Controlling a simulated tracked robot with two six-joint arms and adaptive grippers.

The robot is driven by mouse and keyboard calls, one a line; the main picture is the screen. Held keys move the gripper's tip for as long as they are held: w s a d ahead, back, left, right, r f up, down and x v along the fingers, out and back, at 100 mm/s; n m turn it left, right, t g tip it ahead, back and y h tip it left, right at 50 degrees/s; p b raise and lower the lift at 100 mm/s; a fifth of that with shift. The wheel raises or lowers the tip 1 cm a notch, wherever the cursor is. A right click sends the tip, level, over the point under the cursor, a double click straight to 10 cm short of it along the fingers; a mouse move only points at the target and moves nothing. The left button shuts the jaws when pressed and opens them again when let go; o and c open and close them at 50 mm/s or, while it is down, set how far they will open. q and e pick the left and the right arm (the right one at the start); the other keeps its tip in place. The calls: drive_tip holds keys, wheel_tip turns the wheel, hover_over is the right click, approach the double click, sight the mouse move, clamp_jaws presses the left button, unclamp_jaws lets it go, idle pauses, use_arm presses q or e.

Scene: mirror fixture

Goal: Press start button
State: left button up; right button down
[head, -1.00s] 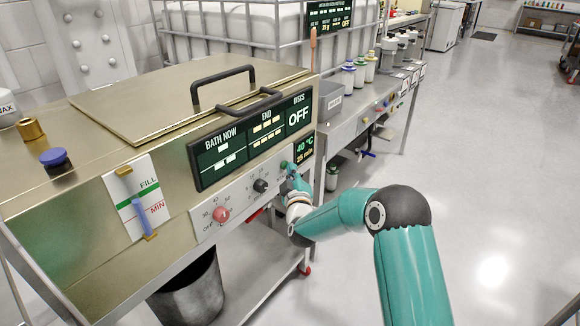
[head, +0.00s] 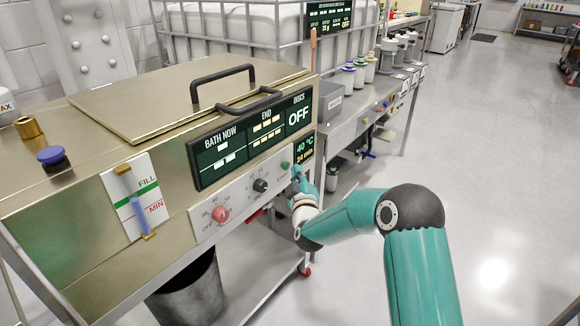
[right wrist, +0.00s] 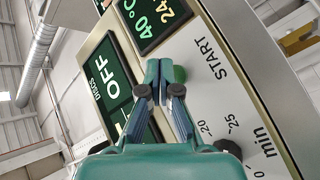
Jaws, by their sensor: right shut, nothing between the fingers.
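The green start button (head: 285,165) is on the bath machine's white control strip, right of the black knob. In the right wrist view the green button (right wrist: 180,74) shows just beyond my fingertips, partly hidden, with the word START beside it. My right gripper (head: 296,173) is shut and empty; its tips show in the right wrist view (right wrist: 162,72). In the head view the tips are slightly right of the button, with a small gap. The small display (head: 305,148) above reads 40 °C and 24 min. My left gripper is not in view.
A red knob (head: 220,214) and a black knob (head: 261,185) are on the same strip. The large display (head: 250,138) shows DISCS OFF. A dark bin (head: 190,292) stands below. Open floor (head: 490,170) lies to the right.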

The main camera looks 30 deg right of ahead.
drive_tip(key=s, duration=0.1)
drive_tip(key=s+d+b, duration=0.1)
drive_tip(key=s, duration=0.1)
drive_tip(key=s+d+b, duration=0.1)
drive_tip(key=shift+s, duration=0.3)
idle(0.6)
